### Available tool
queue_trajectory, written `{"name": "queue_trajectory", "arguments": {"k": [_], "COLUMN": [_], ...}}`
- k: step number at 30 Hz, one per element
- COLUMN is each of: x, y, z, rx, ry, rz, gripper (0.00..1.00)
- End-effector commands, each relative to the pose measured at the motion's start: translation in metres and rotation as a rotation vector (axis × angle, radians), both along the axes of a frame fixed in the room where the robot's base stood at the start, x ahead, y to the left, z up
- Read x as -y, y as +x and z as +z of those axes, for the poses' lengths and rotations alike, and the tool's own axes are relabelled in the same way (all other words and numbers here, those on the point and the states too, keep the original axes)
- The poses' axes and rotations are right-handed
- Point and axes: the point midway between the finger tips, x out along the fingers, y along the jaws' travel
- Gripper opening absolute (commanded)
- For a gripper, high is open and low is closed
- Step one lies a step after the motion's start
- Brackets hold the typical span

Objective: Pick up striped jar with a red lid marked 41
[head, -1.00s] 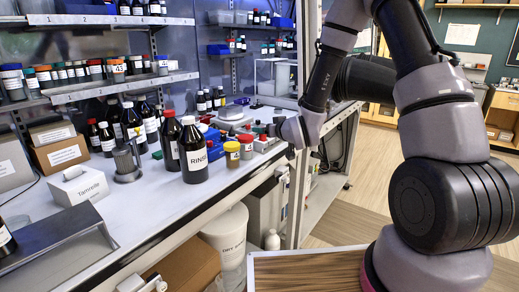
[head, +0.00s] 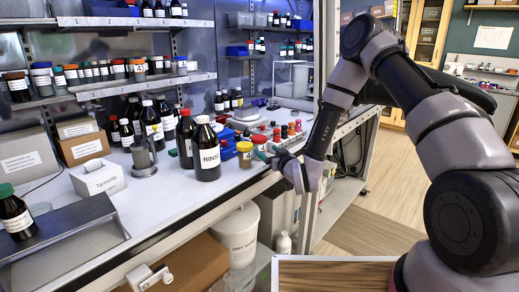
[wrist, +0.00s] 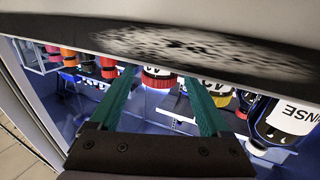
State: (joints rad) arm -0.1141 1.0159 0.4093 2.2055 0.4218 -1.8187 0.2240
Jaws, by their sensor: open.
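A small jar with a red lid and a white label (head: 260,142) stands on the bench, right of the RINSE bottle and behind a yellow-lidded jar. In the wrist view a jar with a red band and dark marks on white (wrist: 158,77) shows between my fingers; I cannot read its number surely. My gripper (wrist: 159,76) is open, with its two teal fingers apart on either side of that jar in the picture. In the head view my gripper (head: 268,153) is at the bench's front edge, close to the jar. I cannot tell whether it touches.
The yellow-lidded jar (head: 245,154) and the tall dark RINSE bottle (head: 207,150) stand close on the left. Several small red and orange jars (head: 284,130) stand behind to the right. Shelves hold more jars.

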Motion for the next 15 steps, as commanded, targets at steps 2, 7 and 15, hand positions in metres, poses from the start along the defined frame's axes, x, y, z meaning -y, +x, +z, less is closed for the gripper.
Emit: {"name": "queue_trajectory", "arguments": {"k": [2, 7, 15], "x": [-0.006, -0.019, -0.025], "y": [0.008, 0.031, 0.042], "z": [-0.001, -0.005, -0.006], "rx": [0.002, 0.004, 0.0], "ry": [0.0, 0.0, -0.001], "rz": [0.001, 0.0, 0.0], "gripper": [0.81, 0.81, 0.81]}}
